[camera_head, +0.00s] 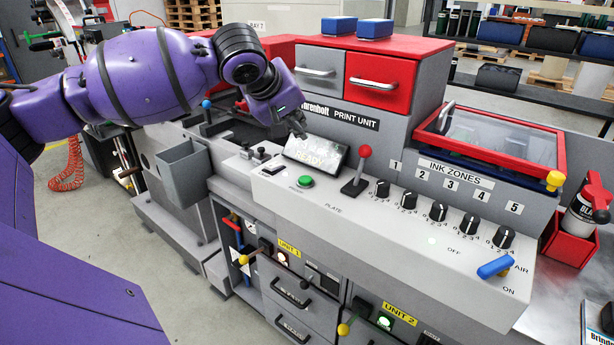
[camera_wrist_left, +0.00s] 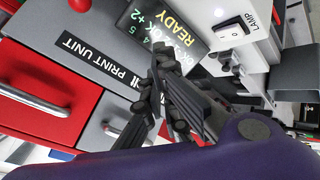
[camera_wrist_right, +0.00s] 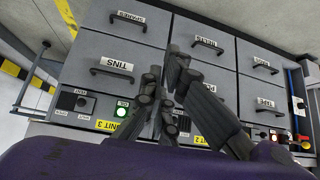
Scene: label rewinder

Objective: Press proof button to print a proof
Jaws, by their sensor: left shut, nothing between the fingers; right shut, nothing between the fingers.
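The green proof button (camera_head: 305,181) sits on the light sloping console (camera_head: 345,211), below the tilted display (camera_head: 316,152), which reads READY. Its label is too small to read surely. My left gripper (camera_head: 300,132) is shut and empty near the top of the display, up and behind the button and apart from it. In the left wrist view the left fingertips (camera_wrist_left: 162,60) overlap the display (camera_wrist_left: 172,35); the green button is not seen there. My right gripper (camera_wrist_right: 166,70) is shut and empty in front of grey drawers, outside the head view.
A red-knobbed lever (camera_head: 365,151) stands right of the button. Black ink zone knobs (camera_head: 438,211) and a blue air lever (camera_head: 495,267) lie farther right. A white lamp switch (camera_wrist_left: 235,28) is beside the display. Labelled drawers (camera_wrist_right: 120,48) fill the right wrist view.

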